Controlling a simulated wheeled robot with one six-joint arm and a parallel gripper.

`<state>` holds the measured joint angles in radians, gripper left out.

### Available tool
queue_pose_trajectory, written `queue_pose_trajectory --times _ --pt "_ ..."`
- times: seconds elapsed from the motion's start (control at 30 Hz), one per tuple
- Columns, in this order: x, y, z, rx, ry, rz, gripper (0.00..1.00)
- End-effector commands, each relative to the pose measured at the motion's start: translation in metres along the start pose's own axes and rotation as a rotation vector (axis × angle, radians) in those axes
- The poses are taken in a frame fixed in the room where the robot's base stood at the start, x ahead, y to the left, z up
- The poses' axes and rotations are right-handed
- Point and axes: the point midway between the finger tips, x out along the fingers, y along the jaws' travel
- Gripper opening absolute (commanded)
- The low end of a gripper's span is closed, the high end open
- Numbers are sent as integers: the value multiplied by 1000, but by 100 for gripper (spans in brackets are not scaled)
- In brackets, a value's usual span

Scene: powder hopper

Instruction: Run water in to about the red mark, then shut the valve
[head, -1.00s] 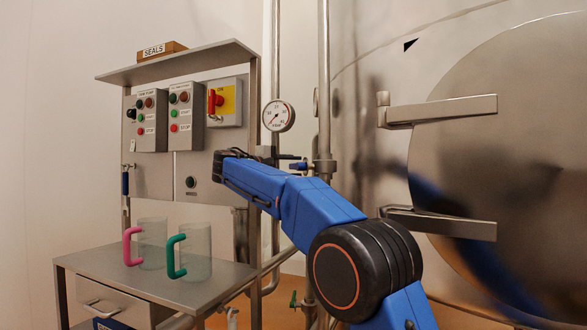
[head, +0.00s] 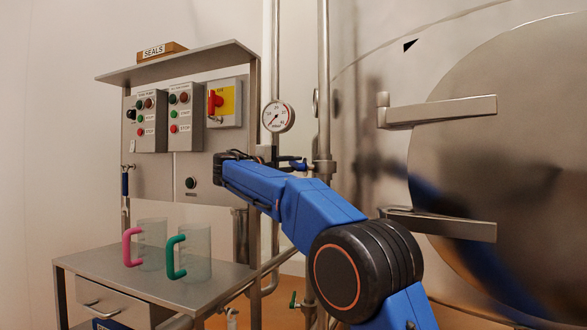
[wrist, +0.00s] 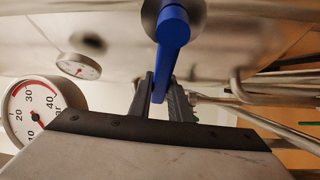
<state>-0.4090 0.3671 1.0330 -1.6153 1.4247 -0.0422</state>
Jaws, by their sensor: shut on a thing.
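A valve with a blue lever handle (wrist: 167,62) fills the upper middle of the wrist view. My gripper (wrist: 162,90) has its two dark fingers on either side of the handle's free end, shut on it. In the head view, the blue handle (head: 293,162) shows small by the vertical pipes, and my gripper is mostly hidden behind my arm. A round white gauge (head: 278,116) with a red arc hangs above the valve. It also shows large at the left of the wrist view (wrist: 36,110), partly cut off; its needle is near the low end. No water level shows.
The panel (head: 152,178) with control boxes and a red switch (head: 214,101) stands left of my arm. Two clear jugs with pink (head: 131,246) and green (head: 176,256) handles stand on the steel table (head: 215,283). A large steel hatch (head: 520,140) is at right.

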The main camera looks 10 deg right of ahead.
Motion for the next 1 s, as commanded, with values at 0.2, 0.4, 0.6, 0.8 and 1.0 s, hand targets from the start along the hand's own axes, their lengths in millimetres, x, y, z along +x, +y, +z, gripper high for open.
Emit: queue_pose_trajectory --times 0.2,0.4,0.6,0.8,1.0 --pt "-1 15 1 148 -1 85 0" --pt "-3 28 4 288 0 163 0" --pt "-5 38 8 403 0 227 0" --pt "-7 45 11 477 -1 270 0" --pt "-8 47 12 511 -1 288 0"
